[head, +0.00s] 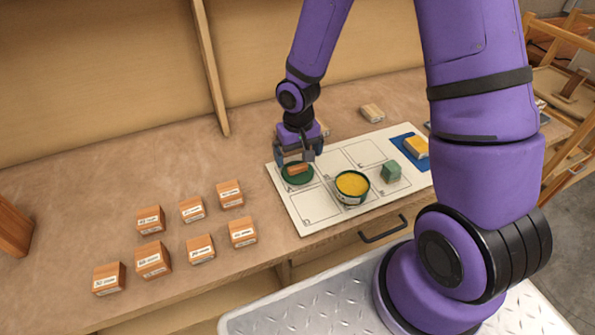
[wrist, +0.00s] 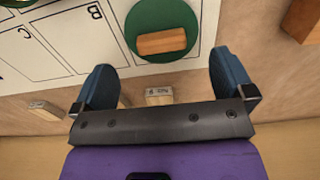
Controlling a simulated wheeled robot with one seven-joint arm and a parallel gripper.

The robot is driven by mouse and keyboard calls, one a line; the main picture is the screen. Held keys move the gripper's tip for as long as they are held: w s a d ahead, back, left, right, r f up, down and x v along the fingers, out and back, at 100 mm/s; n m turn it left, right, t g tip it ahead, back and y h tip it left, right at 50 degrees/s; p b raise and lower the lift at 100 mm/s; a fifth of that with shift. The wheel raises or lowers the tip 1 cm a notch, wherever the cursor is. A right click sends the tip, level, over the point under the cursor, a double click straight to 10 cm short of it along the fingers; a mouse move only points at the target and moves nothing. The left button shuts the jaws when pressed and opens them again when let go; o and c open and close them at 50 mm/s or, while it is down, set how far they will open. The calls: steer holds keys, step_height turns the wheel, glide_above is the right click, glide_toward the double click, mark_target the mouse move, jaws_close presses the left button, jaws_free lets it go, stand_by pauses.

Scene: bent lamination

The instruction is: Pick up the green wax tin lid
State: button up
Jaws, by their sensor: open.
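The green wax tin lid (head: 292,180) lies on the white sheet at its far left corner. My gripper (head: 300,158) is open just above and beyond the lid. In the wrist view the lid and block show ahead of and between the spread fingers of my gripper (wrist: 163,72). Nothing is between the fingertips.
An open tin of yellow wax (head: 352,185) and a green cube (head: 391,172) stand on the marked sheet (head: 318,207). A yellow-topped block (head: 416,147) sits on a blue pad. Several labelled wooden blocks (head: 200,248) stand at left. A wooden panel rises behind the bench.

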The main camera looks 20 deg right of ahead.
mark_target(296, 166)
steer(key=shift+w+a+f, duration=0.1)
steer(key=shift+w+f, duration=0.1)
steer(key=shift+f, duration=1.15)
steer(key=shift+w+f, duration=0.15)
steer(key=shift+f, duration=1.15)
steer(key=c, duration=0.5)
